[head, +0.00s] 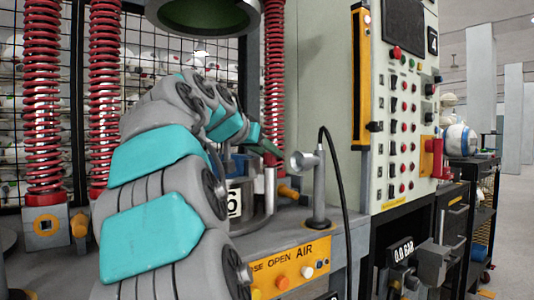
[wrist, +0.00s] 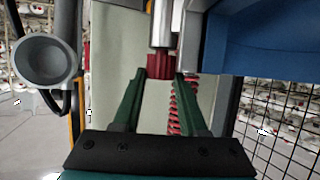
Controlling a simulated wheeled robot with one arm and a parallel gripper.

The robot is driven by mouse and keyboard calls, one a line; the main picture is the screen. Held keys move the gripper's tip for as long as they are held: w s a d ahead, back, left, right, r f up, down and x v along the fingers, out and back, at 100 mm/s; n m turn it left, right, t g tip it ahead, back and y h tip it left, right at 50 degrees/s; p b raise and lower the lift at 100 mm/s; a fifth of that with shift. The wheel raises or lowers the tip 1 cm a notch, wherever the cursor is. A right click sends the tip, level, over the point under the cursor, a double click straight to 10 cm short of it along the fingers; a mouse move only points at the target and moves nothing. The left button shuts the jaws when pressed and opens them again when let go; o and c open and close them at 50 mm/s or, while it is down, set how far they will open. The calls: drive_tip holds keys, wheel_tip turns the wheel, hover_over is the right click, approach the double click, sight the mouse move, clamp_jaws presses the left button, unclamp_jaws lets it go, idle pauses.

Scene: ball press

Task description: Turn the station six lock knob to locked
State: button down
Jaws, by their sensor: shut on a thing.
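A red ribbed knob (wrist: 159,66) sits on the end of a silver cylindrical shaft (wrist: 162,22) in the wrist view. My gripper (wrist: 161,77) has its two green fingers on either side of this knob and is shut on it. The way the knob is turned cannot be read. In the head view my gripper (head: 264,148) is partly hidden behind my grey and teal arm, beside the metal fixture, and the knob is hidden. A white plate with a black number (head: 234,203) shows low on the fixture; its digit is partly hidden.
A grey post with a round head (head: 310,162) and a black cable stand right of my gripper. A control panel (head: 402,110) with many buttons is further right. Red springs (head: 105,90) and black mesh are at the left. A round dark-green press part (head: 208,15) hangs above.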

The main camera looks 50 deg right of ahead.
drive_tip(key=c, duration=0.7)
unclamp_jaws()
drive_tip(key=shift+c, duration=0.2)
drive_tip(key=v, duration=0.7)
drive_tip(key=shift+a+r+b, duration=0.15)
drive_tip(key=shift+a+b, duration=0.2)
